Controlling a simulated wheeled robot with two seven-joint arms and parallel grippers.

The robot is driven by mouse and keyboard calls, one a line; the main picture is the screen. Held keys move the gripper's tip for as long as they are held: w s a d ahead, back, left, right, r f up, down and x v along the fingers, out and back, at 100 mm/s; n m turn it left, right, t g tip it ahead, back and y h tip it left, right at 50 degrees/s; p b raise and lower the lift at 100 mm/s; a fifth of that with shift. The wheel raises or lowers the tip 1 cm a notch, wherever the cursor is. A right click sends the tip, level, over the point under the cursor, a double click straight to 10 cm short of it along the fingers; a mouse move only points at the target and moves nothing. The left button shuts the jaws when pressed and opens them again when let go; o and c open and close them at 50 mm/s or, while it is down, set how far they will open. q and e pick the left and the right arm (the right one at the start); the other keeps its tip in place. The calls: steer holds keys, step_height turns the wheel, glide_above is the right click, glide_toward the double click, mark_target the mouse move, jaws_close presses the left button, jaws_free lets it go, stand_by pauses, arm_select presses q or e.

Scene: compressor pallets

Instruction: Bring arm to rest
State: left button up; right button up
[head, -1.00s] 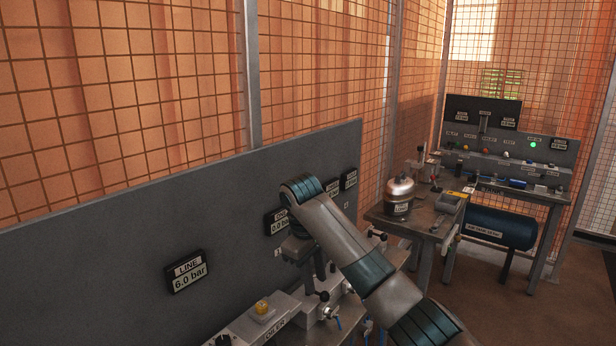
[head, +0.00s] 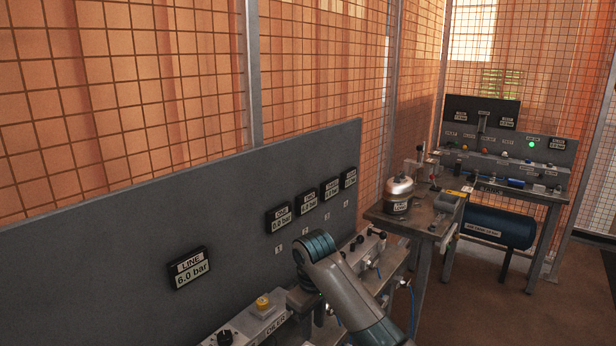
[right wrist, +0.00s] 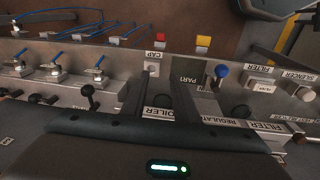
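My right arm (head: 345,285) comes in from the bottom of the head view. Its right gripper (head: 304,300) points down beside the bench with the OILER label, its lower part hard to make out. In the right wrist view the two dark fingers of this gripper (right wrist: 158,95) stand apart with nothing between them. They show over the bench front near the OILER and REGULATOR labels. My left gripper is not in view.
A grey panel (head: 120,235) with pressure gauges, one reading LINE 6.0 bar (head: 190,268), rises behind the bench. The bench carries a yellow button (head: 263,303), a blue knob (right wrist: 221,72) and several valves. A metal vessel (head: 398,192) stands on a side table. Floor is clear at right.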

steer(key=s+d+f+m+y, duration=0.1)
steer(key=s+d+f+m, duration=0.15)
steer(key=s+f, duration=0.75)
steer(key=s+d+f+m+y, duration=0.1)
steer(key=s+d+f, duration=0.3)
steer(key=s+f, duration=0.55)
steer(key=s+d+m+t+h, duration=0.1)
steer(key=s+d+m, duration=0.1)
steer(key=s+d, duration=0.5)
steer(key=s+d+r+m, duration=0.1)
steer(key=s+d, duration=0.2)
steer(key=s, duration=0.7)
steer(key=s+d+m+t+h, duration=0.1)
steer(key=s+d+m, duration=0.1)
steer(key=s+d, duration=0.5)
steer(key=s+a+f+g+b, duration=0.1)
steer(key=s+f, duration=0.1)
steer(key=f, duration=1.4)
steer(key=s+a+f+b, duration=0.1)
steer(key=f, duration=1.5)
steer(key=s+d+f+g+b, duration=0.1)
steer(key=s+d+f, duration=0.2)
steer(key=s+f, duration=1.4)
steer(key=shift+s+n+g, duration=0.3)
steer(key=shift+s+n, duration=0.1)
steer(key=shift+n, duration=0.05)
